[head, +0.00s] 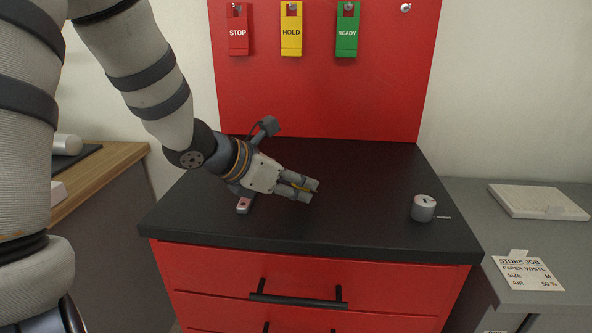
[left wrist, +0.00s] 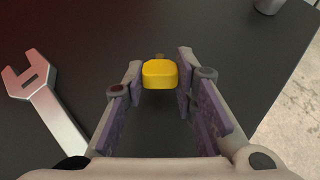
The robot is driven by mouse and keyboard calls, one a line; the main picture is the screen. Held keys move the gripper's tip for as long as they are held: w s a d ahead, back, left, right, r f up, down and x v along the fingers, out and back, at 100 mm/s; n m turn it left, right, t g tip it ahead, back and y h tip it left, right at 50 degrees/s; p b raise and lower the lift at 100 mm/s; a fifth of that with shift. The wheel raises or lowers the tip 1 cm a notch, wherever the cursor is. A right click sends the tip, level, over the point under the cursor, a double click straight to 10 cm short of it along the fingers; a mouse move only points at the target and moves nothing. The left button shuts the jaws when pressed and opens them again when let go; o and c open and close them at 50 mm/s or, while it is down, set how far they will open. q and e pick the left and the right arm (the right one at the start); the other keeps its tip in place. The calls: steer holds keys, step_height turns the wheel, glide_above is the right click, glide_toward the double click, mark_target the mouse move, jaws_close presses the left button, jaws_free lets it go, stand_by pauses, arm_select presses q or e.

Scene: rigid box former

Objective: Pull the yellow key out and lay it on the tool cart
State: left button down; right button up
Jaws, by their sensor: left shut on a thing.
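The yellow key (left wrist: 160,73) is between the fingertips of my left gripper (left wrist: 166,88), which is shut on it. In the head view my left gripper (head: 314,190) is low over the black top of the red tool cart (head: 370,165), fingers pointing right. Only a sliver of yellow shows between the fingers there. The key's rounded yellow head shows in the left wrist view, with a small brownish bit beyond it. Most of its shaft is hidden. I cannot tell whether the key touches the cart top. My right gripper is not in view.
A grey wrench (left wrist: 45,100) lies on the cart top beside my left gripper. A grey cylinder (head: 423,208) stands at the cart's right. Tags hang on the red back panel (head: 270,100). A grey table (head: 535,232) is at right.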

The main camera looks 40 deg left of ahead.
arm_select(q)
steer(key=shift+d+f, duration=0.1)
steer(key=shift+f, duration=0.15)
steer(key=c, duration=1.2)
jaws_free()
steer(key=v, duration=1.2)
